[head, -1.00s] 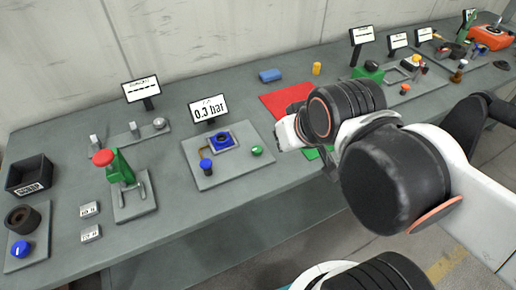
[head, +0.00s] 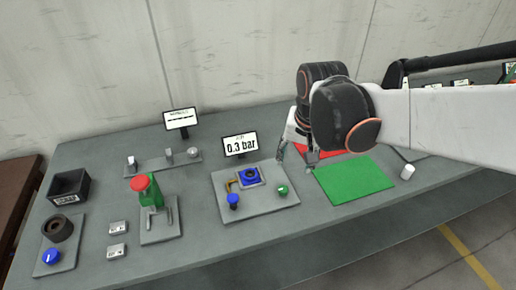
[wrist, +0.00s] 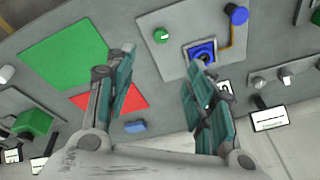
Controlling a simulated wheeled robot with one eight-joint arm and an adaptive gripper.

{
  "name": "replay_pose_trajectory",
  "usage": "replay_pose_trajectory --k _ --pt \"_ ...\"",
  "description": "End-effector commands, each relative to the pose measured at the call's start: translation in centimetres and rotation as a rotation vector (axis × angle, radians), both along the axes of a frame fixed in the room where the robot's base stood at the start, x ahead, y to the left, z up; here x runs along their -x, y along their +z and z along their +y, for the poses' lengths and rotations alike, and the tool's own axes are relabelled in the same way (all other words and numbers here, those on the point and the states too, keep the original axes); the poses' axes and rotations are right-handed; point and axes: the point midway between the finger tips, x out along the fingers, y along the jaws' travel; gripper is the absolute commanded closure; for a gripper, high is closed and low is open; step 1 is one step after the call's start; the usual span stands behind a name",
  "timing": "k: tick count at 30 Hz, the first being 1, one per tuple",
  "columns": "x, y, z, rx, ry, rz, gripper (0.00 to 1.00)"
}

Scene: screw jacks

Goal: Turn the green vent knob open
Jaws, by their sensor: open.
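The green vent knob (head: 282,190) sits at the right of a grey plate (head: 257,212), with a blue knob (head: 233,201) and a blue square fitting (head: 249,176) on the same plate. A display reading 0.3 bar (head: 240,145) stands behind it. My gripper (head: 296,162) is above the bench, behind and slightly right of the green knob, apart from it. In the wrist view its two fingers (wrist: 164,60) are spread and empty. The green knob (wrist: 161,35) shows beyond the fingertips, between them in the picture.
A green mat (head: 354,180) and a partly hidden red mat lie right of the plate, with a white cylinder (head: 408,171) beyond. Left stand a red-topped green jack (head: 146,190), a black bin (head: 69,187) and a plate with a blue knob (head: 51,256). The bench front is clear.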

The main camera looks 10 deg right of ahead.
Motion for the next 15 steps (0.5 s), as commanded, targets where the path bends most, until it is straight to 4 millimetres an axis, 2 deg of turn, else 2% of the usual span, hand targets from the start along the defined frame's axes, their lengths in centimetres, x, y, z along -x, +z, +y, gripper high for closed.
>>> replay_pose_trajectory --k 1,6,10,15 --pt "-1.2 -0.2 0.0 -0.008 -0.031 0.026 0.51" --pt "-3.8 -2.2 0.0 -0.028 -0.15 0.12 0.51" --pt "-5.3 -3.9 0.0 -0.036 -0.23 0.183 0.51" --pt "-6.3 -5.5 0.0 -0.039 -0.295 0.233 0.51"
